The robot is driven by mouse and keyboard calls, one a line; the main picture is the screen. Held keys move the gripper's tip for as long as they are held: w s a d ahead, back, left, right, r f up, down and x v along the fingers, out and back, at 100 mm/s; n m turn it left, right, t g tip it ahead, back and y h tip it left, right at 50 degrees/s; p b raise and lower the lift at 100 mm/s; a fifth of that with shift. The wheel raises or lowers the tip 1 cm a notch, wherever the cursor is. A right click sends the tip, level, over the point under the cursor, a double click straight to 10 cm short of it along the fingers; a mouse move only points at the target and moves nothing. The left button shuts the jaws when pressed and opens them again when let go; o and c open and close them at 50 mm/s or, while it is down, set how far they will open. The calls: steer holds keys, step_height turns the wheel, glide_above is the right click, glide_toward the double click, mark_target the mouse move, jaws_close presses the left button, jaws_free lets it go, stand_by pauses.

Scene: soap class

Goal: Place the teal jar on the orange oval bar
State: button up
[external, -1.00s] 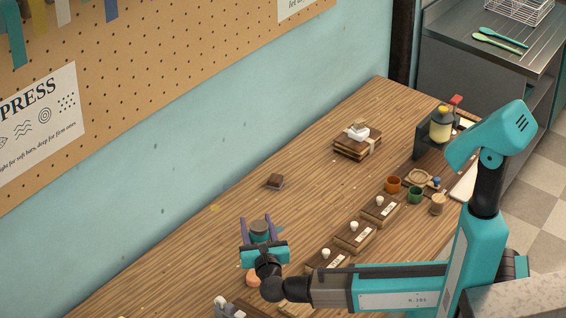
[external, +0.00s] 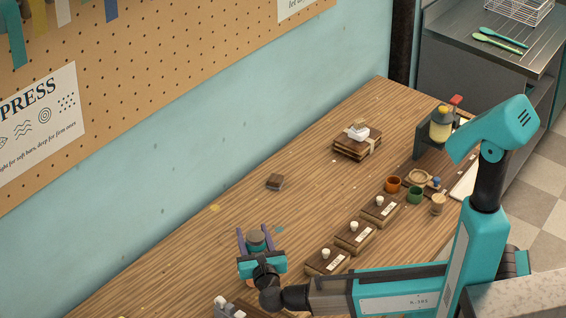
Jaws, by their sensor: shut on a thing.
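My gripper (external: 256,233) is over the near part of the wooden table, its two purple fingers on either side of the teal jar (external: 257,242). It is shut on the jar, which has a dark grey lid and looks upright. My wrist hides the jar's lower part, so I cannot tell how high it is or whether it touches anything. I cannot clearly make out the orange oval bar; my gripper and wrist cover the spot where an orange shape showed before.
Several labelled wooden blocks with white knobs (external: 327,261) stand in a row right of my gripper. A small brown block (external: 275,182) lies farther back. Orange (external: 393,184) and green cups (external: 415,195) stand at the right. The table (external: 310,205) is clear between the brown block and the row.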

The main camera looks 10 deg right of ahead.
steer(key=shift+f, duration=0.6)
steer(key=shift+f, duration=0.1)
steer(key=shift+f+p, duration=0.5)
steer(key=shift+f, duration=1.4)
steer(key=shift+f, duration=0.1)
steer(key=o, duration=0.7)
steer(key=shift+f, duration=0.1)
steer(key=o, duration=0.5)
steer(key=shift+r, duration=0.25)
